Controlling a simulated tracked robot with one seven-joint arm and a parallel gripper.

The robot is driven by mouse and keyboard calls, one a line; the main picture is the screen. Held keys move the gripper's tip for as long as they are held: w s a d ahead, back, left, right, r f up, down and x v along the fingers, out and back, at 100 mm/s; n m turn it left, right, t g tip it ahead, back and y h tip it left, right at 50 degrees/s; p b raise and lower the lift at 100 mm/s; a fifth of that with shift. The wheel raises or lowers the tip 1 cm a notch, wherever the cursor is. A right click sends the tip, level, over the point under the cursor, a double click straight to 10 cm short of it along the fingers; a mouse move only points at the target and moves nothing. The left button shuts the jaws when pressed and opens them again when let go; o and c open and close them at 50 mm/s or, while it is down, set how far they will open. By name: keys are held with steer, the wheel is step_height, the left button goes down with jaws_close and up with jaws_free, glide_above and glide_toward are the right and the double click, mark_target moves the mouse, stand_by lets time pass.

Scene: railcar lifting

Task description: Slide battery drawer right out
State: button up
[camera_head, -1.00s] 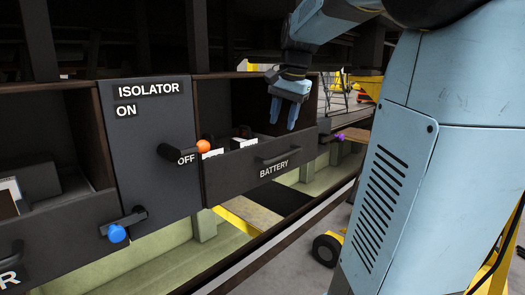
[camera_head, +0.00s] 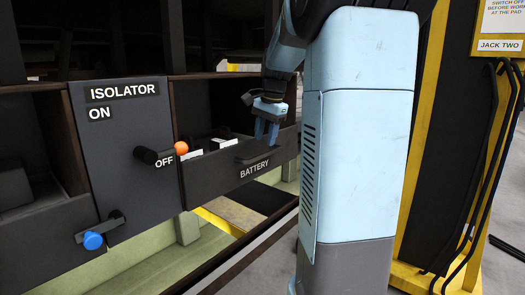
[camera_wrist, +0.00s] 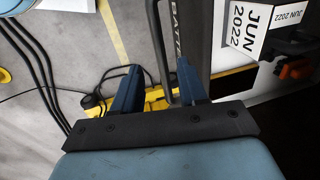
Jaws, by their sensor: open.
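The battery drawer (camera_head: 215,178) is a dark box front labelled BATTERY, standing partly out of its bay to the right of the isolator panel. Its bar handle (camera_head: 258,157) is on the front face; in the wrist view the handle (camera_wrist: 157,45) runs down the picture and ends between my fingers. My gripper (camera_head: 267,134) is above the drawer's front near the handle. In the wrist view my gripper (camera_wrist: 160,88) is open, one blue finger on each side of the handle. Whether either finger touches it cannot be told. White boxes labelled JUN 2022 (camera_wrist: 243,27) lie inside the drawer.
The isolator panel (camera_head: 125,190) carries an orange-tipped lever (camera_head: 181,148) at OFF and a blue-knobbed handle (camera_head: 93,240) below. A yellow jack (camera_head: 497,110) labelled JACK TWO stands at the right, with black cables (camera_head: 475,170). Floor lies in front of the drawer.

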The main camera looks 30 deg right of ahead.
mark_target(262, 155)
steer(key=shift+w+a+f, duration=0.1)
steer(key=shift+w+f, duration=0.05)
steer(key=shift+f, duration=0.75)
steer(key=shift+w+a+f, duration=0.1)
steer(key=shift+w+f, duration=0.1)
steer(key=shift+f, duration=0.65)
steer(key=shift+w+f, duration=0.15)
steer(key=shift+f, duration=0.75)
jaws_close()
steer(key=shift+a, duration=0.1)
